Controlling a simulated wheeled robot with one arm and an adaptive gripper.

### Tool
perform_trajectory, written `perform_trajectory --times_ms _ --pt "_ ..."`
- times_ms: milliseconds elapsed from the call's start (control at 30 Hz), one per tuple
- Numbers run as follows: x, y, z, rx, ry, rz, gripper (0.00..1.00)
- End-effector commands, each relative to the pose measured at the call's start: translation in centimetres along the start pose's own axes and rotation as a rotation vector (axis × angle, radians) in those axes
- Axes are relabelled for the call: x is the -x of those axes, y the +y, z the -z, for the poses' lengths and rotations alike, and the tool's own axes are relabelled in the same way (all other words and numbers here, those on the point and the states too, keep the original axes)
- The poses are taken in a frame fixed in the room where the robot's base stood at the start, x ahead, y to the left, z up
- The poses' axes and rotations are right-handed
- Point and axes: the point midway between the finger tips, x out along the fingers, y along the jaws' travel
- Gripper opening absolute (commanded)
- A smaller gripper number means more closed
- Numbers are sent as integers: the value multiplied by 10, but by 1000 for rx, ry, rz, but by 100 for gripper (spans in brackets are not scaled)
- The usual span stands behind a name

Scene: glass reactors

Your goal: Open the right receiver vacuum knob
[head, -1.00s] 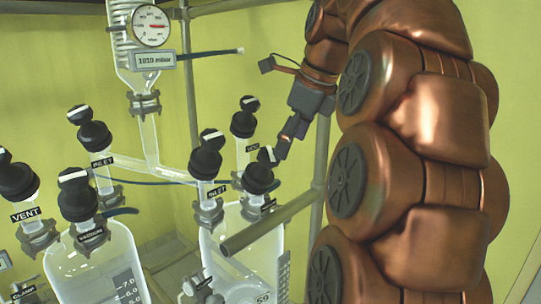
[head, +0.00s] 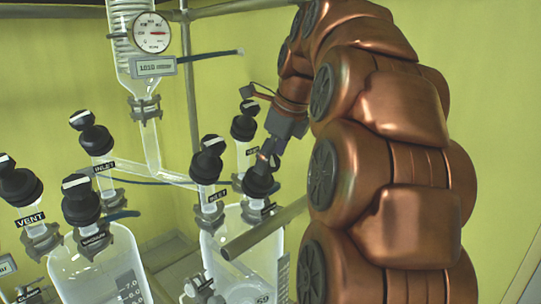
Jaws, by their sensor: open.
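The right receiver (head: 240,250) is a clear glass flask with several black knobs on top. The knob at its right front (head: 258,183) has a small label (head: 268,209) below it that I cannot read; it fits the vacuum knob. My gripper (head: 266,160) is open and points down at this knob's top from above and slightly right. Its fingertips overlap the knob's upper part in the picture; I cannot tell whether they touch. The knob's white top mark is mostly hidden.
The inlet knob (head: 207,160) stands just left and the vent knob (head: 244,122) behind. A pressure gauge (head: 151,33) hangs above.

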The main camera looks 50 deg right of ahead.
Motion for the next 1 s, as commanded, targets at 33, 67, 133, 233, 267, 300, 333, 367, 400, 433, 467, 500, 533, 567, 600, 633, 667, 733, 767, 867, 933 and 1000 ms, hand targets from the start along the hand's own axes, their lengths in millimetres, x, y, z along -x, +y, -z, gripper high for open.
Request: perform_trajectory --times_ms 33,67,133,233,267,300,333,367,400,433,467,500,533,567,600,633,667,733,767,867,933,1000 --pt "-2 1 0 0 2 -3 76" --pt "-3 1 0 0 2 -3 76" --pt "-5 1 1 0 3 -4 76" --pt "-6 1 1 0 2 -3 76" --pt "-6 1 1 0 2 -2 76" --pt "-6 1 1 0 2 -2 76" --pt "-6 1 1 0 1 -1 76" --pt "-6 1 1 0 1 -1 76" --pt "-6 1 1 0 1 -1 76" --pt "-6 1 0 0 1 -1 76" --pt "-6 1 0 0 1 -1 76" --pt "-6 1 0 0 1 -1 74" --pt "-6 1 0 0 1 -1 71" --pt "-6 1 0 0 1 -1 68" --pt "-6 1 0 0 1 -1 64" --pt "-6 1 0 0 1 -1 61" --pt "-6 1 0 0 1 -1 58" --pt "-6 1 0 0 1 -1 50" --pt "-6 1 0 0 1 -1 47" --pt "-6 1 0 0 1 -1 37" --pt "-6 1 0 0 1 -1 30" --pt "-6 1 0 0 1 -1 22"
